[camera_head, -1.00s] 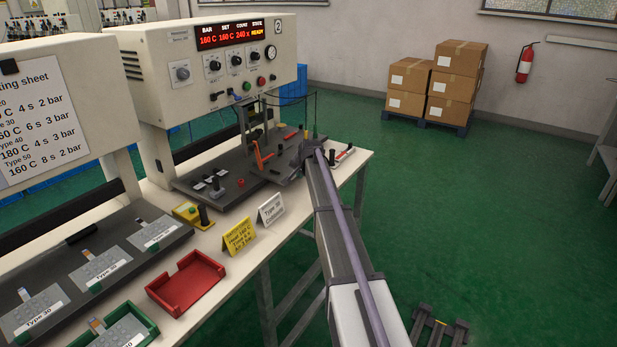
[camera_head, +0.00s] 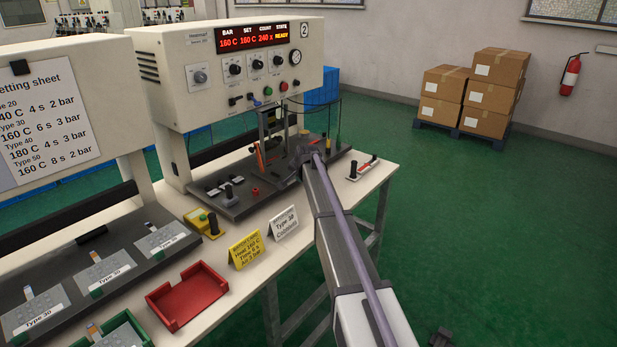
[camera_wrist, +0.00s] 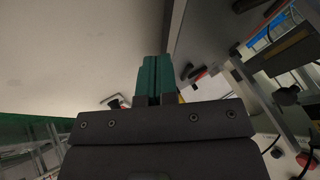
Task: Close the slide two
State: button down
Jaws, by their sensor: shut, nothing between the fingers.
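Press two (camera_head: 235,65) is the cream machine marked 2, its display reading 160 C and READY. Its dark slide plate (camera_head: 238,207) lies low at the front and carries small fixtures, including a red ring and small pale parts. My gripper (camera_head: 308,150) is at the plate's right part, at the end of my arm; my wrist hides part of the plate there. I cannot tell whether it touches the slide. In the wrist view my green fingers (camera_wrist: 154,75) are together and hold nothing. How far the slide is pulled out is hard to tell.
A yellow box with a black knob (camera_head: 203,222), yellow and white signs (camera_head: 246,250) and a red tray (camera_head: 188,297) stand on the table's front. Cardboard boxes (camera_head: 495,85) stand at the back; the floor right is clear.

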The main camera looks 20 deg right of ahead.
jog(key=shift+s+d+f, duration=0.1)
jog(key=shift+s+d, duration=0.05)
jog(key=shift+d, duration=0.05)
jog(key=shift+s+d, duration=0.4)
jog(key=shift+s, duration=0.25)
jog(key=shift+s+d, duration=0.4)
jog(key=shift+s, duration=0.2)
jog(key=d+p+v, duration=0.1)
jog(key=p+v, duration=0.7)
jog(key=v, duration=0.2)
jog(key=shift+a, duration=0.15)
jog(key=shift+s, duration=0.15)
jog(key=s+a+f+n+g, duration=0.1)
jog(key=s+a, duration=0.4)
jog(key=s, duration=0.7)
jog(key=s+a+f+n+g, duration=0.1)
jog(key=s+a+n+g, duration=0.3)
jog(key=s, duration=0.9)
jog(key=s+a+f+n+g+y, duration=0.1)
jog(key=s+a+n, duration=0.4)
jog(key=s, duration=0.8)
jog(key=a+g, duration=0.1)
jog(key=a, duration=0.2)
jog(key=shift+a+f+n, duration=0.2)
jog(key=shift+a+n, duration=0.05)
jog(key=shift+n, duration=0.05)
